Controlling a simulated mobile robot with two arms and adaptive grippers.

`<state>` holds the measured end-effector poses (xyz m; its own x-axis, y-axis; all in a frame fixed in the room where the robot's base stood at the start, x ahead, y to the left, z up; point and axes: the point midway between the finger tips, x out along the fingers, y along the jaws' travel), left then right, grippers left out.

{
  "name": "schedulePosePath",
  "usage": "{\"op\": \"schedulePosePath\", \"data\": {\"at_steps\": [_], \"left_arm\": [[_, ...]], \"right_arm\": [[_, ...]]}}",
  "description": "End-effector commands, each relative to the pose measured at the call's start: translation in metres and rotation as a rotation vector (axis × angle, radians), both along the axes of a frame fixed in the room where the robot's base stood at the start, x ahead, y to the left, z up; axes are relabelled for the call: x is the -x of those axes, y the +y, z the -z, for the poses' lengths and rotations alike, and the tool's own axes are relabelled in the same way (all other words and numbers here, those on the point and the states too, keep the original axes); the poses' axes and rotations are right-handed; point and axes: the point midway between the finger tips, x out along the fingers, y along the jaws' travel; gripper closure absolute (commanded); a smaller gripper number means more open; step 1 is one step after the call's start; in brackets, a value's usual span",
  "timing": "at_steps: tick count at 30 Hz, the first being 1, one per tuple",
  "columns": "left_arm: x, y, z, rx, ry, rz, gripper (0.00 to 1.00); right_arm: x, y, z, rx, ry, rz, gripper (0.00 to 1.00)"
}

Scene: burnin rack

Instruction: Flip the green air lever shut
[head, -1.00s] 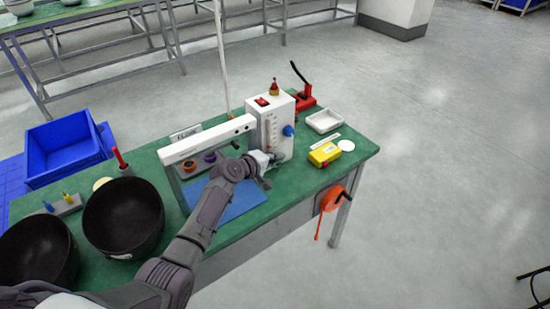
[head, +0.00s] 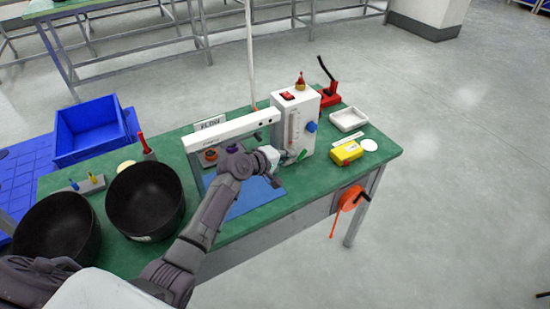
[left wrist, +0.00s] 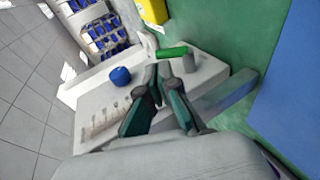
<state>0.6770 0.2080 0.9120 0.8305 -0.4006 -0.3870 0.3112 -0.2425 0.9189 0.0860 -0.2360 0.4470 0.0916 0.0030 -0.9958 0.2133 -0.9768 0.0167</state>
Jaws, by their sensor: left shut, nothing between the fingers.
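The green lever (head: 301,155) sticks out low on the front of the white box (head: 308,101). In the left wrist view the lever (left wrist: 172,51) lies just beyond my fingertips, roughly crosswise in the picture, beside a short grey post. My left gripper (head: 279,166) is shut with nothing in it, close beside the lever. In the left wrist view the gripper's (left wrist: 159,70) dark fingers are close together near the lever; I cannot tell whether they touch it. My right gripper is out of view.
A blue knob (head: 311,127) sits on the box front. A white beam (head: 235,129) runs left from the box over a blue mat (head: 250,200). A yellow block (head: 346,153) and white tray (head: 348,119) stand right. Black bowls (head: 146,201) stand left.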

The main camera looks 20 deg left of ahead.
Motion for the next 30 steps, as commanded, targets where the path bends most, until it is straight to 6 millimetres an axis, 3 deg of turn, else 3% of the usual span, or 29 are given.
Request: {"op": "schedulePosePath", "data": {"at_steps": [6,12,30], "left_arm": [[0.036,0.017,-0.016,-0.002,0.000,-0.001,1.00],[0.057,0.027,-0.026,-0.001,0.000,0.000,1.00],[0.066,0.037,-0.030,-0.011,0.003,-0.012,1.00]], "right_arm": [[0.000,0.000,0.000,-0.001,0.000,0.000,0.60],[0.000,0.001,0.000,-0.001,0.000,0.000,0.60],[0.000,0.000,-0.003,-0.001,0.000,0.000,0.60]]}}
